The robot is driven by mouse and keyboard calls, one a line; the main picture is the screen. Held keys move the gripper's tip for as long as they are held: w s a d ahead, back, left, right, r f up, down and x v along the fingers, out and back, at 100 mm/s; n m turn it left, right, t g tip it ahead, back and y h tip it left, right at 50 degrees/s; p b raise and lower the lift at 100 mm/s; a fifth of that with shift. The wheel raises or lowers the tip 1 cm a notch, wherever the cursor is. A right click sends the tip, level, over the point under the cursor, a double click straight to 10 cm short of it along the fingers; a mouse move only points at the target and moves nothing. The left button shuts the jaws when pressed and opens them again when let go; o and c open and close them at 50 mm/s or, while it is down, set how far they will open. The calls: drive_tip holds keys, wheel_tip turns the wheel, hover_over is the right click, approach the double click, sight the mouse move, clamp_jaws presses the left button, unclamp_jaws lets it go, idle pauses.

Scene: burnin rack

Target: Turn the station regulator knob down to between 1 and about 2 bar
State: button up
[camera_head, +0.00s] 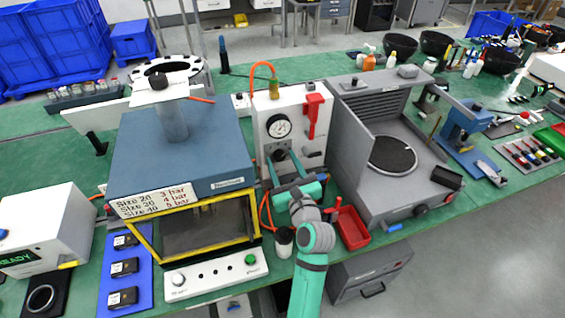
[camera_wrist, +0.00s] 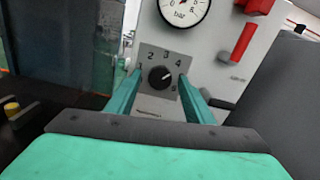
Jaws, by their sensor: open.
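The regulator knob (camera_wrist: 160,76) is a small black dial on a grey plate (camera_wrist: 148,56) marked 1 to 5. A light mark on the knob points up and right, roughly toward the 4. The round pressure gauge (camera_wrist: 184,8) sits above it, cut off in the wrist view; it also shows whole in the head view (camera_head: 278,126), its reading too small to tell. My gripper (camera_head: 286,166) is open in front of the white regulator panel (camera_head: 310,143). In the wrist view its teal fingers stand either side of the knob, apparently without touching it.
A red lever (camera_head: 313,112) is on the panel's right. A blue-topped press (camera_head: 180,150) with a size and pressure label stands left. A grey-walled machine (camera_head: 350,150) stands close on the right.

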drive_tip(key=c, duration=1.1)
drive_tip(key=shift+o, duration=0.3)
drive_tip(key=shift+n, duration=0.3)
drive_tip(key=n, duration=0.3)
drive_tip(key=shift+n, duration=0.4)
drive_tip(key=n, duration=0.4)
drive_tip(key=shift+d, duration=0.1)
drive_tip(key=n, duration=0.9)
drive_tip(key=shift+n, duration=0.3)
